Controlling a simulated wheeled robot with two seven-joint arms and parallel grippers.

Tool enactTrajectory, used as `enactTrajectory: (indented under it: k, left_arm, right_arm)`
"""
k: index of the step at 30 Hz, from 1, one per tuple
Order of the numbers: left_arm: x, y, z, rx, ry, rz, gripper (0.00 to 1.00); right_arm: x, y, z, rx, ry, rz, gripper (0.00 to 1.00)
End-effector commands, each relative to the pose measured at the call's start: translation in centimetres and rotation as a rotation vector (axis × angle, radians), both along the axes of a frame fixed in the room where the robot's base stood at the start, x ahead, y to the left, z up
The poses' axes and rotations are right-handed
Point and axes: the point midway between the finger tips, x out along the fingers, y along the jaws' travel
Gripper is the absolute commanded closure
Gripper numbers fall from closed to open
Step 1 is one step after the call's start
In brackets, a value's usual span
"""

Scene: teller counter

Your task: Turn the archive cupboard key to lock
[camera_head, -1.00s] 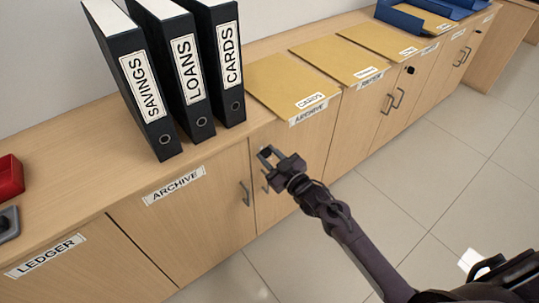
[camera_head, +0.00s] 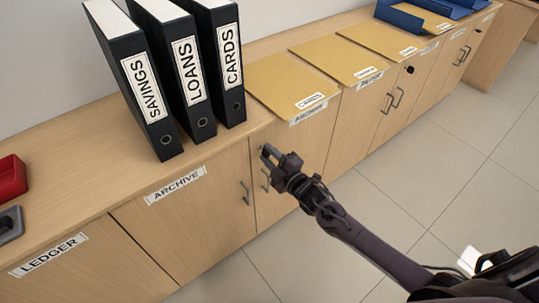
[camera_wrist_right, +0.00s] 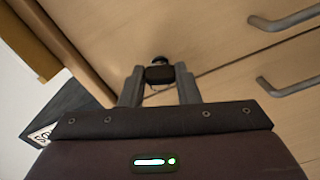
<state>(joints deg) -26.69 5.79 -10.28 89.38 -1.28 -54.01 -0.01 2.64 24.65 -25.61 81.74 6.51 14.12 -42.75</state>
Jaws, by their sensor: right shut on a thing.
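The archive cupboard (camera_head: 210,215) has light wood doors, an ARCHIVE label and grey bar handles. My right gripper (camera_head: 266,152) is at the upper part of the door right of the first handle, just below the counter edge. In the right wrist view my right gripper (camera_wrist_right: 160,80) is shut on the black key head (camera_wrist_right: 159,74), which sits between the two fingertips. A round dark lock piece (camera_wrist_right: 159,60) shows just beyond the key, at the door face. The key is hidden by the gripper in the head view. My left gripper is not in view.
Black binders (camera_head: 195,80) marked SAVINGS, LOANS and CARDS stand on the counter (camera_head: 90,140). Tan folders (camera_head: 290,85) lie to their right. Grey door handles (camera_wrist_right: 285,20) are close to the right of the gripper. The tiled floor in front is clear.

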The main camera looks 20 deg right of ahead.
Motion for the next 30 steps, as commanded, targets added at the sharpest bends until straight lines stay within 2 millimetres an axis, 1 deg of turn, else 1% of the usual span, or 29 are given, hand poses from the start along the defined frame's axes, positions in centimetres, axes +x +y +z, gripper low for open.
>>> enactTrajectory:
  k: [6, 13, 21, 30]
  left_arm:
    - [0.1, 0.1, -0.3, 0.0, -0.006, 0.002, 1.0]
    - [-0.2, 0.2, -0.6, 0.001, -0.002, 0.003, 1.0]
    - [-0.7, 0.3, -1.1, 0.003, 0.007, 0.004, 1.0]
    - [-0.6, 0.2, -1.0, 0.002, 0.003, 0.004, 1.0]
  right_arm:
    - [0.0, 0.0, -0.1, -0.169, -0.059, 0.001, 0.94]
    - [0.0, 0.0, -0.1, -0.295, -0.105, 0.001, 0.94]
    - [0.0, 0.0, -0.1, -0.367, -0.131, 0.001, 0.94]
    - [0.0, 0.0, -0.1, -0.381, -0.136, 0.001, 0.94]
